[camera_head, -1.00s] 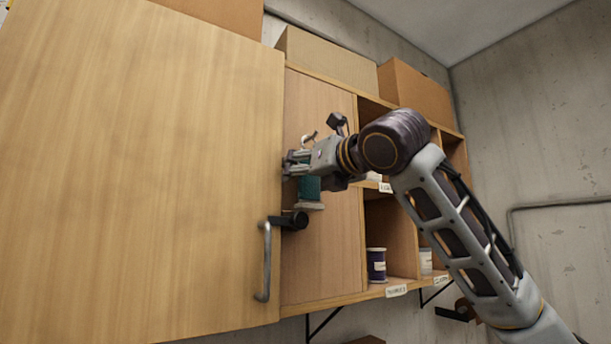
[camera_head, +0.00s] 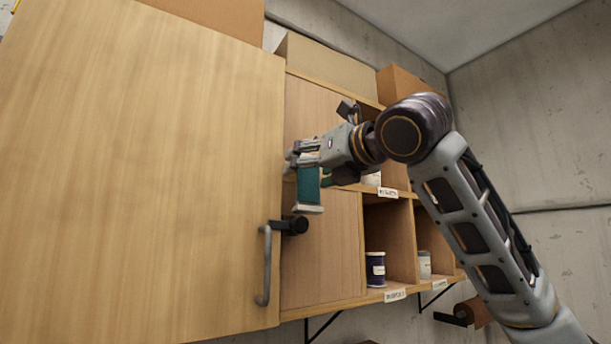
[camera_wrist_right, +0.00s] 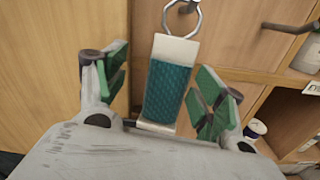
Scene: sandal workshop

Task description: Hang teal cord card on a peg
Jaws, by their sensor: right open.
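The teal cord card (camera_head: 308,184), with pale ends, hangs roughly upright in front of the wooden panel beside the large door. My right gripper (camera_head: 297,160) is open at the card's upper part. Its green-padded fingers stand apart on either side of the card, with gaps visible. A metal peg-like rod (camera_wrist_right: 290,27) shows to the right in the wrist view. My left gripper is not in view.
A large wooden door (camera_head: 140,170) with a metal handle (camera_head: 267,265) fills the left. Shelf compartments to the right hold a dark blue spool (camera_head: 376,269) and a pale jar (camera_head: 424,265). Boxes (camera_head: 330,68) stand on top of the cabinet.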

